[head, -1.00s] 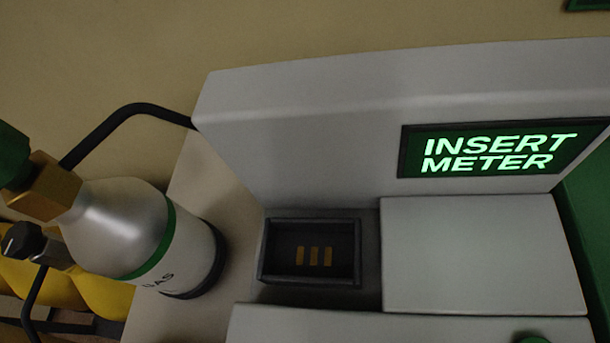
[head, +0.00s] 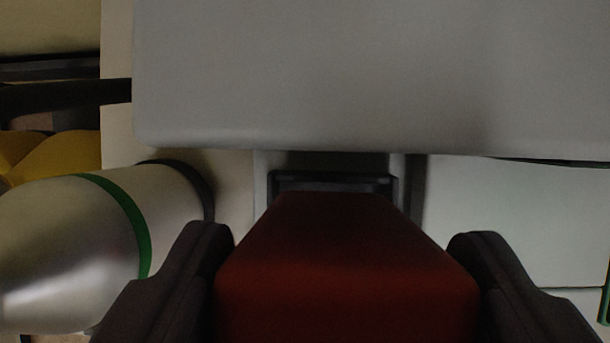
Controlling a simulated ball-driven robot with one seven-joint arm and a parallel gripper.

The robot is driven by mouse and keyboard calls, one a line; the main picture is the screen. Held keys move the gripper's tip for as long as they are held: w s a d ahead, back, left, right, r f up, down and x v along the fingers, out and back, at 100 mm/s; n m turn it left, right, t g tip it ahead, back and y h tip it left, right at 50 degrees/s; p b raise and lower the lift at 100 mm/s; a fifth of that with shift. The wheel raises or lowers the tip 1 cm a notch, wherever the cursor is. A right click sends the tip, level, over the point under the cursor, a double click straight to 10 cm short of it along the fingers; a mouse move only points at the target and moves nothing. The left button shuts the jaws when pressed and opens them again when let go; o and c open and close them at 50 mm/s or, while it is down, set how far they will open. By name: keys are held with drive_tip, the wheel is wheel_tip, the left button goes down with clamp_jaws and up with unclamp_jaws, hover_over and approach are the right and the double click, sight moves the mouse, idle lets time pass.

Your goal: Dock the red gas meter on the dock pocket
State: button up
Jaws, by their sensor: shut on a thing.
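The red gas meter (head: 345,270) is a dark red block in the middle of the head view. My gripper (head: 345,265) is shut on it, one dark finger on each side. The dock pocket (head: 330,180) is a dark-rimmed recess just beyond the meter's far end. Only its far rim and upper corners show; the meter hides the rest. The meter's far end overlaps the pocket in the picture. I cannot tell whether it is inside the pocket or above it.
A grey console housing (head: 370,75) fills the top, close above the pocket. A flat pale panel (head: 515,215) lies to the right. A black hose (head: 60,98) runs at upper left.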

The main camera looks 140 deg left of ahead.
sight(334, 196)
wheel_tip(334, 196, down, 3)
drive_tip(key=shift+f+b, duration=0.2)
drive_tip(key=shift+b, duration=0.4)
drive_tip(key=shift+r, duration=0.1)
drive_tip(key=o, duration=1.2)
